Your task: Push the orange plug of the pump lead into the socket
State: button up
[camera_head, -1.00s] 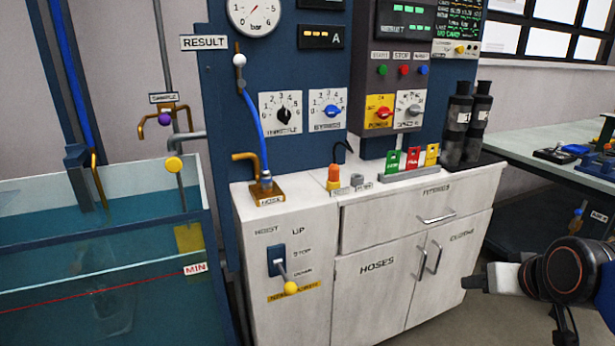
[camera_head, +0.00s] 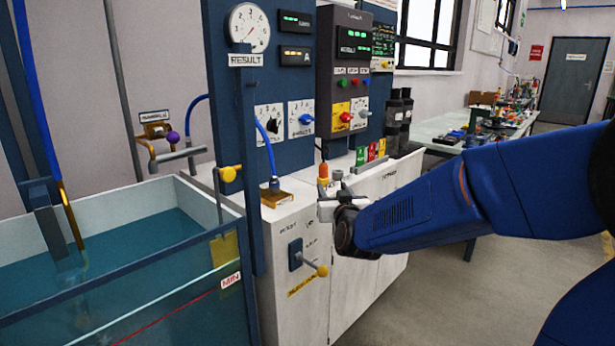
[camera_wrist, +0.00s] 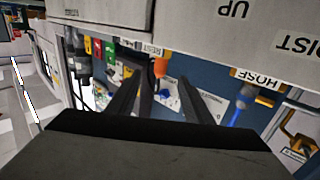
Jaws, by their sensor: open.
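The orange plug (camera_head: 323,171) stands upright on the white cabinet top, at the foot of the blue panel. A dark lead shows above it. In the wrist view the orange plug (camera_wrist: 160,67) appears ahead, between the dark fingers. A small grey piece (camera_head: 337,175) stands just right of the plug; I cannot tell whether it is the socket. My gripper (camera_head: 326,207) is in front of the cabinet's front edge, just below the plug in the picture and apart from it. My gripper (camera_wrist: 160,88) is open, with nothing between its fingers.
A brass hose fitting (camera_head: 274,197) with a blue hose stands left of the plug. Coloured tags (camera_head: 370,152) and black cylinders (camera_head: 398,115) stand to the right. The hoist lever (camera_head: 315,268) sticks out below. A water tank (camera_head: 180,255) stands at left.

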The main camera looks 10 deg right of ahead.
aim_at(324, 174)
jog(key=w, duration=1.2)
jog(key=shift+w+d, duration=0.15)
jog(key=shift+w+r, duration=0.15)
jog(key=shift+w, duration=1.15)
jog(key=shift+w+r, duration=0.1)
jog(key=shift+w, duration=1.2)
jog(key=shift+c, duration=0.3)
jog(key=c, duration=1.1)
jog(key=shift+o, duration=0.2)
